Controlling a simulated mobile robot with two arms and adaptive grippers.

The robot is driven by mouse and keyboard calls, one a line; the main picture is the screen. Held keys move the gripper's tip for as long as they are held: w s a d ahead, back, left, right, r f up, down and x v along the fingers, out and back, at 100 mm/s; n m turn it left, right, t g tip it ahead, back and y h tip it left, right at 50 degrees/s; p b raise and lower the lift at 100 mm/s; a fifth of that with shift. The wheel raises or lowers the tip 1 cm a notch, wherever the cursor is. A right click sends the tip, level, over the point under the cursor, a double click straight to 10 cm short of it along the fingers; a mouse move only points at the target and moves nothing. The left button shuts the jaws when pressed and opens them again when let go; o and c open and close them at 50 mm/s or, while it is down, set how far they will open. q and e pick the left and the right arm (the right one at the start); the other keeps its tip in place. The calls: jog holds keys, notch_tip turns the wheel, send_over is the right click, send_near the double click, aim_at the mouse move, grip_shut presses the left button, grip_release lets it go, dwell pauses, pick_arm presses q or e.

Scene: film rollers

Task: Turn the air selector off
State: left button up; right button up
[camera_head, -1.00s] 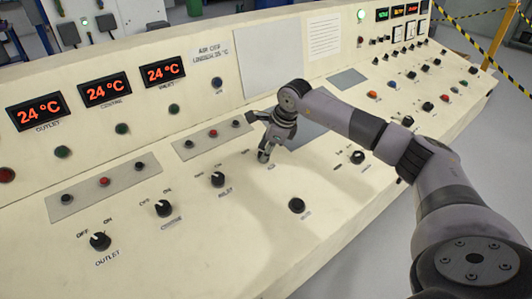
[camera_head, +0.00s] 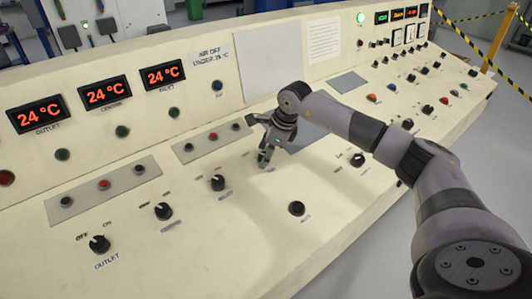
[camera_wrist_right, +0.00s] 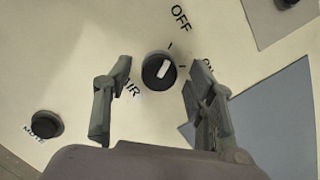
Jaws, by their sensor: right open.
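The air selector (camera_wrist_right: 159,71) is a round black knob with a white pointer, seen in the right wrist view. "AIR" is printed beside it, with OFF and ON labels and tick marks around it. Its white pointer aims roughly toward the OFF tick. My right gripper (camera_wrist_right: 158,72) is open, with one finger on each side of the knob in the picture; I see gaps between fingers and knob, and cannot tell the height. In the head view my right gripper (camera_head: 265,155) points down at the panel and hides the knob. My left gripper is not in view.
Other knobs stand nearby: outlet (camera_head: 99,243), centre (camera_head: 163,211), another (camera_head: 218,182), and a black button (camera_head: 297,208). The mute button (camera_wrist_right: 47,124) shows in the wrist view. Three red displays (camera_head: 106,92) read 24 °C.

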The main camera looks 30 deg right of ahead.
jog(key=v, duration=1.2)
dwell(0.4)
